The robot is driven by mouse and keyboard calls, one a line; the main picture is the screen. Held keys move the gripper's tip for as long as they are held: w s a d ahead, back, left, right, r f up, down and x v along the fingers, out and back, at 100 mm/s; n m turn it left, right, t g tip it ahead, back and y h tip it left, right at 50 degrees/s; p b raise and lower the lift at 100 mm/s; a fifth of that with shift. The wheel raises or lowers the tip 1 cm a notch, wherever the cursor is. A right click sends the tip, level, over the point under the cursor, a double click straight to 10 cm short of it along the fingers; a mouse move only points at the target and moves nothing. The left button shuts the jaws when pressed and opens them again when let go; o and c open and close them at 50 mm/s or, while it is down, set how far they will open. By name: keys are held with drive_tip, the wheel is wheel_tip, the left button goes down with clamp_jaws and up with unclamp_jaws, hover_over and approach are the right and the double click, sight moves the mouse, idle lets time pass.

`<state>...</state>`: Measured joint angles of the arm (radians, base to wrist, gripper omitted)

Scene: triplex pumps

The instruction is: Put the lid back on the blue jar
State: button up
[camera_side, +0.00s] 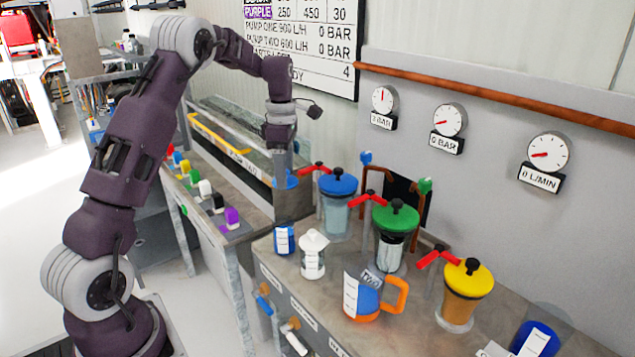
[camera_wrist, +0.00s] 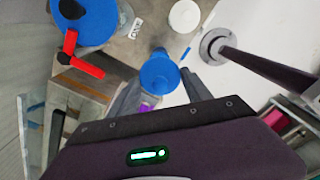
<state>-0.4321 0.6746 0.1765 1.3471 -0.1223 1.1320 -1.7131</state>
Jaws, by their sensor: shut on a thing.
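The blue lid (camera_side: 285,181) is a round blue disc hanging below my gripper (camera_side: 283,168) in the side view. My gripper is shut on it. In the wrist view the blue lid (camera_wrist: 160,76) shows between the two fingertips (camera_wrist: 161,83). The small blue jar (camera_side: 284,241) with a white label stands upright on the bench, below the lid and clearly apart from it in the side view. In the wrist view I cannot make out the jar; the lid and fingers may hide it.
A white jar (camera_side: 313,257) stands just right of the blue jar. Pumps with blue (camera_side: 338,184), green (camera_side: 396,218) and yellow (camera_side: 469,279) tops stand close by, with red spouts. An orange-handled jug (camera_side: 366,302) is in front. A dark blue container (camera_side: 534,340) sits at the lower right.

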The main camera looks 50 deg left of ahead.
drive_tip(key=shift+s+a, duration=0.4)
drive_tip(key=shift+a, duration=0.4)
wheel_tip(320, 180, down, 4)
drive_tip(key=shift+d+f, duration=0.15)
wheel_tip(320, 180, down, 7)
drive_tip(key=shift+f, duration=0.25)
idle(1.3)
drive_tip(key=o, duration=1.5)
drive_tip(key=shift+o, duration=0.6)
drive_tip(key=shift+o, duration=1.4)
